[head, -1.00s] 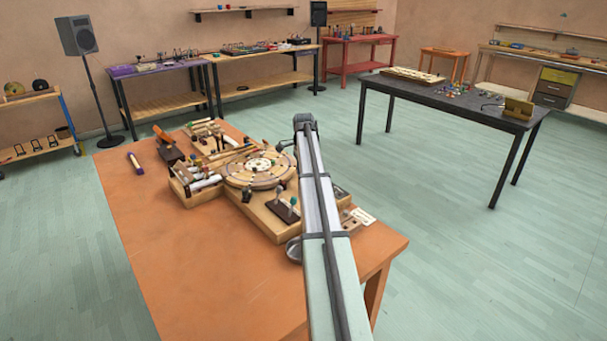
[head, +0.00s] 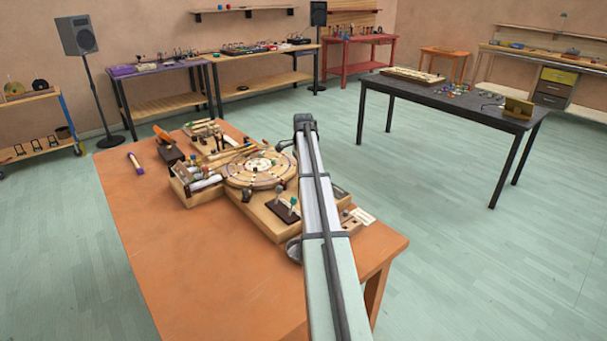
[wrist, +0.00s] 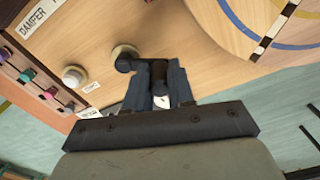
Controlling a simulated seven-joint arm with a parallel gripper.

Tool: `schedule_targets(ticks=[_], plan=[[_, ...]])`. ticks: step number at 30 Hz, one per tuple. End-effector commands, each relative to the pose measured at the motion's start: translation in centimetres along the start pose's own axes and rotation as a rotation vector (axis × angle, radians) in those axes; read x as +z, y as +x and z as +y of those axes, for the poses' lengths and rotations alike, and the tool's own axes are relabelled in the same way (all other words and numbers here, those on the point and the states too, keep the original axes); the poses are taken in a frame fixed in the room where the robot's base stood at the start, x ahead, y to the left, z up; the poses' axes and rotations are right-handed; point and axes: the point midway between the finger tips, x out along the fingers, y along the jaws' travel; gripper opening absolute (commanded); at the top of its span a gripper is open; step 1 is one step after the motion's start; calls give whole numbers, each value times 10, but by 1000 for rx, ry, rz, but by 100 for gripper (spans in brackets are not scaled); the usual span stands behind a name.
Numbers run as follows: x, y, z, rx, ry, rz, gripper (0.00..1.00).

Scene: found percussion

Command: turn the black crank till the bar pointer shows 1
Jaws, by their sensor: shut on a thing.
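The black crank (wrist: 125,63) shows in the wrist view, its rounded end near a cream round knob on the wooden panel. Its dark handle runs to the right, between the blue-grey fingers of my gripper (wrist: 159,86). My gripper is shut on this handle. In the head view my arm covers the crank and the gripper. I cannot make out the bar pointer or its reading in either view. The wooden instrument (head: 262,205) with its round disc (head: 257,167) stands on the orange table.
In the wrist view a white knob (wrist: 75,76) and a DAMPER label (wrist: 42,14) lie left of the crank. Several coloured pegs (wrist: 28,74) line the left edge. In the head view the front of the orange table (head: 215,265) is bare; a black table (head: 455,107) stands apart.

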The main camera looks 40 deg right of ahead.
Motion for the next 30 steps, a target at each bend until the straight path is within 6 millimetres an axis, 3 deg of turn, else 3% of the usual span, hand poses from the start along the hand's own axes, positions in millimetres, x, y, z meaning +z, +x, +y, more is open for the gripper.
schedule_targets(ticks=[8,30], plan=[[7,0,-1,0,-149,0,0],[37,0,10,0,-843,0,0]])
